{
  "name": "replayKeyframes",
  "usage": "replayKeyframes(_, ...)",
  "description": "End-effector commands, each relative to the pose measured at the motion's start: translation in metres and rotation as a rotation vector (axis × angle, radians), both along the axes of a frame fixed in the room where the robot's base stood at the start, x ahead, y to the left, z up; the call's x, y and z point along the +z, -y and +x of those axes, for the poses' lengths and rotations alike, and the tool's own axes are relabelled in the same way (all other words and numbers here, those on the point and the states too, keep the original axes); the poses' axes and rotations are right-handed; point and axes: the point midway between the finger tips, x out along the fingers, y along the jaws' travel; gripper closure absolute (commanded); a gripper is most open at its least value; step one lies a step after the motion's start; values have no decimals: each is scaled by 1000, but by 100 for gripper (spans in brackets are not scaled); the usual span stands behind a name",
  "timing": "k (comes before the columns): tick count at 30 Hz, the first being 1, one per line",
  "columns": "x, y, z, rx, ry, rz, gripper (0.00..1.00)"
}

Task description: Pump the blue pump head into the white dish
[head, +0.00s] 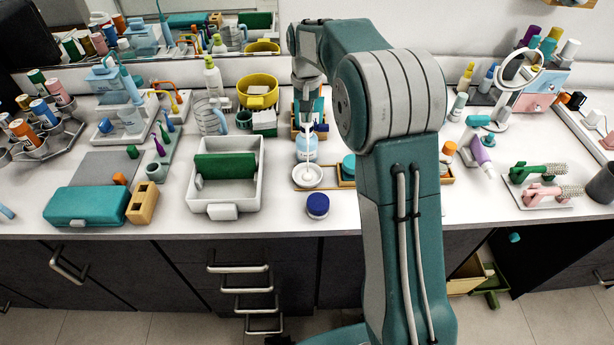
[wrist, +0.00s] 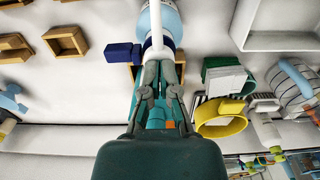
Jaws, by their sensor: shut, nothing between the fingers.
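A light blue pump bottle (head: 306,148) stands near the middle of the counter, with a white spout at its front. A small white round dish (head: 308,177) sits just in front of it, below the spout. My gripper (head: 308,118) is above and behind the pump, partly hidden by my arm. In the wrist view my gripper (wrist: 160,62) is shut and empty, its fingertips close to the white spout (wrist: 156,25) and light blue pump (wrist: 172,24). I cannot tell whether they touch it. The dish is not clearly seen in the wrist view.
A dark blue lidded jar (head: 317,206) stands in front of the dish. A white tray (head: 200,205) with a green block lies left, and a yellow bowl (head: 258,90) behind. My arm hides counter to the right. The front edge is mostly clear.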

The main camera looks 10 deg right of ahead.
Motion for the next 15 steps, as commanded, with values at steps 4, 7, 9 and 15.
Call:
replayKeyframes(4,-1,0,0,0,-2,0,100)
replayKeyframes(7,-4,0,0,0,-3,1,100)
replayKeyframes(9,-7,0,0,0,-3,0,100)
replayKeyframes(15,-1,0,0,0,-2,0,100)
